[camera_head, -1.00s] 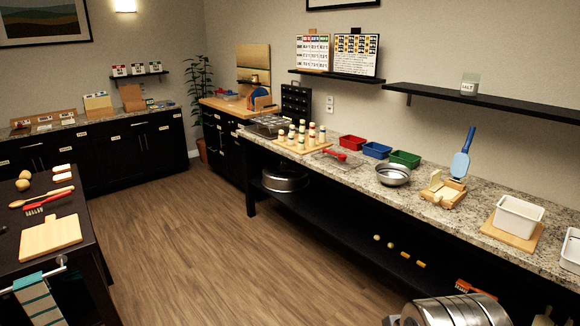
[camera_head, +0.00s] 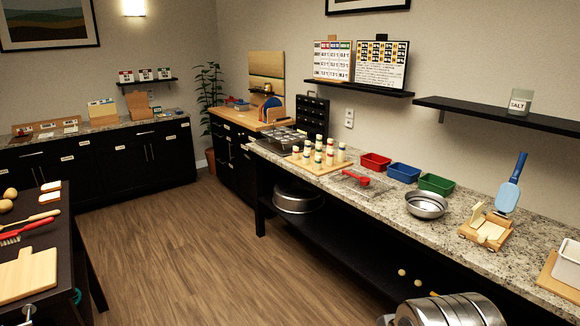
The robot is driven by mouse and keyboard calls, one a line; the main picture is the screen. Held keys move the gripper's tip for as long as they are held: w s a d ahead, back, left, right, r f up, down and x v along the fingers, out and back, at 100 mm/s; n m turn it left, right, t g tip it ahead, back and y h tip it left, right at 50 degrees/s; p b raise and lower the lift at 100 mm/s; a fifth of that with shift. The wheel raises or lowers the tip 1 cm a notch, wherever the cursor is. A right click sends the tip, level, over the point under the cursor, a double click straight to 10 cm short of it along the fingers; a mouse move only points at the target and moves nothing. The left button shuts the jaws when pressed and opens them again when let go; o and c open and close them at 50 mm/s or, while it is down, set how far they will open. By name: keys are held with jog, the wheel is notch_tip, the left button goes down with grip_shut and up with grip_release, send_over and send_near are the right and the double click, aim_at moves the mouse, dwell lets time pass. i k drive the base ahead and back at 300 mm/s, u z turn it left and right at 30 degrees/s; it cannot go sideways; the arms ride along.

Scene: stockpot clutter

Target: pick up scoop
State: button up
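A small red scoop (camera_head: 356,178) lies on the granite counter, in front of the red bin and to the right of a wooden board of small bottles. It looks small at this distance, and its exact shape is hard to make out. My gripper is not in view.
The granite counter (camera_head: 385,206) also holds red (camera_head: 375,162), blue (camera_head: 404,172) and green (camera_head: 437,184) bins, a metal bowl (camera_head: 426,204) and a wooden press (camera_head: 488,231). A dark table (camera_head: 60,232) stands at left. Open wooden floor (camera_head: 210,240) lies between them.

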aim_at(355, 177)
jog(key=z, duration=0.05)
jog(key=i, duration=3.55)
jog(key=z, duration=0.1)
